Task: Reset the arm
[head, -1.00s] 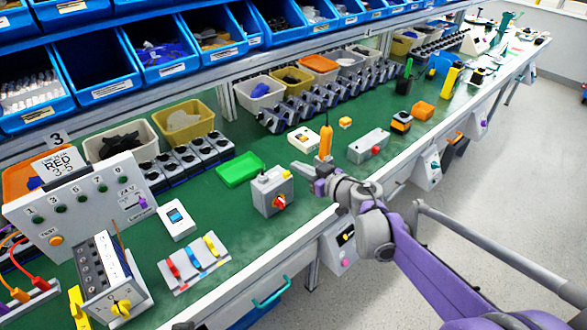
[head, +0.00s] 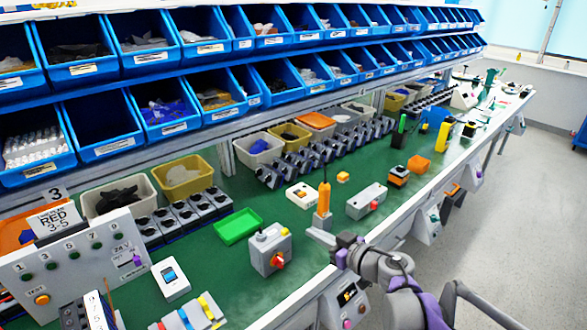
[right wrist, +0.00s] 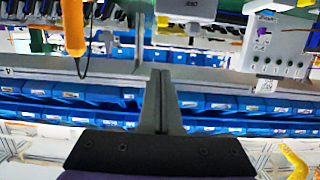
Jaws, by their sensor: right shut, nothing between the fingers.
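My right gripper (head: 312,233) is just right of the box, with a visible gap to the knob. In the right wrist view my right gripper's fingers (right wrist: 158,78) are together with nothing between them. My left gripper is not in view.
An orange-handled tool (head: 324,200) stands upright close behind my right gripper. A grey box with a red button (head: 367,202) is to the right. A green tray (head: 238,227) lies behind the switch. Blue bins (head: 102,123) line the shelves above.

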